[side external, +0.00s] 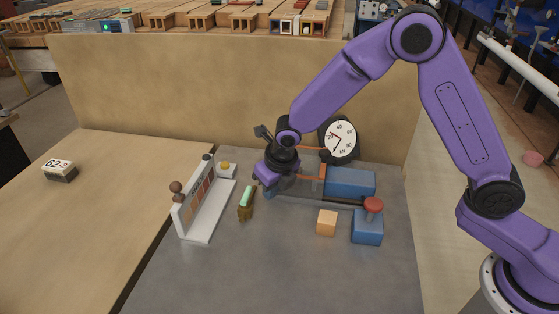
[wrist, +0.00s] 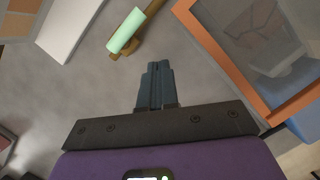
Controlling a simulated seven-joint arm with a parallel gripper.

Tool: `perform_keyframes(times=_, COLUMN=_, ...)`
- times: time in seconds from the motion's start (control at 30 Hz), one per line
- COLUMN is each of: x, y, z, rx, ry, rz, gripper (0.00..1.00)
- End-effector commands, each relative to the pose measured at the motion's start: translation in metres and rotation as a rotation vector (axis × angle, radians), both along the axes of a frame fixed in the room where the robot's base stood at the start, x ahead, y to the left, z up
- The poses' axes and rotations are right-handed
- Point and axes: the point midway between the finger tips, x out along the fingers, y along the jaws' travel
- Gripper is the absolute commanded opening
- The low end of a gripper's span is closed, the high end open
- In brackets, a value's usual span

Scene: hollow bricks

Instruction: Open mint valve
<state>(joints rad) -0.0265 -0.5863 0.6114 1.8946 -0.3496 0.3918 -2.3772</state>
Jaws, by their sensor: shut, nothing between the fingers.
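The mint valve has a mint-green handle (side external: 247,196) on a brass-brown body (side external: 245,212). It stands on the grey tabletop left of my gripper (side external: 269,191) in the side view. In the wrist view the mint handle (wrist: 126,30) lies slantwise near the top, with part of the brown body (wrist: 154,10) beside it. My gripper (wrist: 158,67) is shut and empty, its dark fingers together. The fingertips are apart from the valve, which lies ahead and to the left of them in the wrist view.
An orange-framed clear panel (wrist: 278,113) is close on the gripper's right. A white stand (side external: 208,224) with coloured panels is left of the valve. A blue box (side external: 350,182), a wooden cube (side external: 326,223) and a red-knobbed blue block (side external: 367,230) stand right. A dial (side external: 340,138) stands behind.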

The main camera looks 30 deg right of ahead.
Motion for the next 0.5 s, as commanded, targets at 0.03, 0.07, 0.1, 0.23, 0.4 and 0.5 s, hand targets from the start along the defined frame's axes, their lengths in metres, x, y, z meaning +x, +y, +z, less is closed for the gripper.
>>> perform_keyframes(times=0.03, x=0.0, y=-0.001, z=0.012, rx=0.004, ry=-0.006, rz=-0.001, gripper=0.0)
perform_keyframes(times=0.07, x=-0.001, y=-0.002, z=0.018, rx=0.005, ry=-0.006, rz=-0.002, gripper=0.0)
perform_keyframes(times=0.1, x=-0.003, y=-0.004, z=0.025, rx=0.005, ry=-0.006, rz=-0.002, gripper=0.0)
perform_keyframes(times=0.23, x=-0.007, y=-0.01, z=0.049, rx=0.004, ry=-0.006, rz=-0.002, gripper=0.0)
perform_keyframes(times=0.4, x=-0.013, y=-0.016, z=0.074, rx=0.003, ry=-0.005, rz=-0.003, gripper=0.0)
perform_keyframes(times=0.5, x=-0.016, y=-0.019, z=0.085, rx=0.002, ry=-0.004, rz=-0.005, gripper=0.0)
